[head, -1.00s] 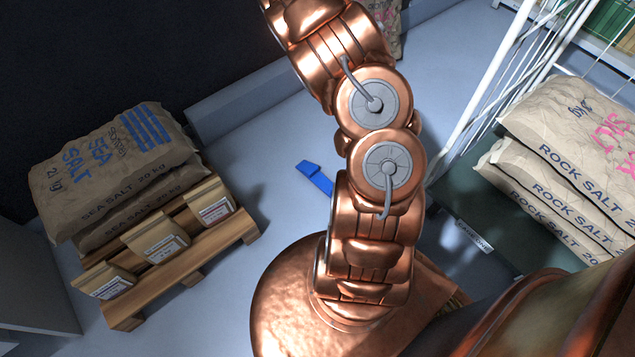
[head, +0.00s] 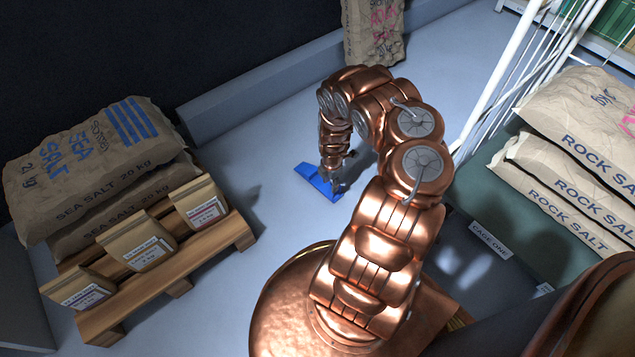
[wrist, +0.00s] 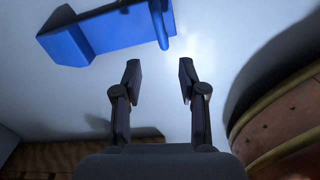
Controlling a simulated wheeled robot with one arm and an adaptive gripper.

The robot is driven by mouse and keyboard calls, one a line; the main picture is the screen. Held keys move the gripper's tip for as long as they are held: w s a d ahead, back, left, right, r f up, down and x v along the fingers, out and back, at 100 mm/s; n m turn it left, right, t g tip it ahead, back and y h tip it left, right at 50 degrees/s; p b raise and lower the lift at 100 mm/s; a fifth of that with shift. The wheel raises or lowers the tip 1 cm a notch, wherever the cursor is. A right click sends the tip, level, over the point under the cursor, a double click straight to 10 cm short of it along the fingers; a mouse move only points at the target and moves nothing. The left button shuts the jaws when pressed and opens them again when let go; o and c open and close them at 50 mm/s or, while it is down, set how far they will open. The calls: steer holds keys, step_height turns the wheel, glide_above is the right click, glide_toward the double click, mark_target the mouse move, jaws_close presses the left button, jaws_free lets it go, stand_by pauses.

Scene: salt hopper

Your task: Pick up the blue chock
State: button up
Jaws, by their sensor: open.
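The blue chock (head: 314,180) lies on the pale floor between the pallet and the cage. My gripper (head: 336,178) is low over the right end of the chock in the head view and partly covers it. In the wrist view the chock (wrist: 108,30) is at the top left, beyond the fingertips. It has a raised block at one end and a thin upright edge at the other. My gripper (wrist: 160,75) is open there, with bare floor between its fingers.
A wooden pallet (head: 170,287) with sea salt sacks (head: 92,178) and small packets stands at left. Rock salt sacks (head: 575,170) lie on the cage base (head: 480,215) at right, beside white bars (head: 497,75). Another sack (head: 372,30) stands at the back wall. Floor around the chock is clear.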

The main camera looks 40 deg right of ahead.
mark_target(332, 194)
steer(key=shift+f+b, duration=1)
steer(key=shift+f, duration=0.35)
steer(key=f+b, duration=0.3)
steer(key=shift+s+d+f, duration=0.1)
steer(key=shift+s+d, duration=0.15)
steer(key=shift+s, duration=0.05)
steer(key=shift+f+b, duration=1)
steer(key=shift+b, duration=0.05)
steer(key=shift+c, duration=0.3)
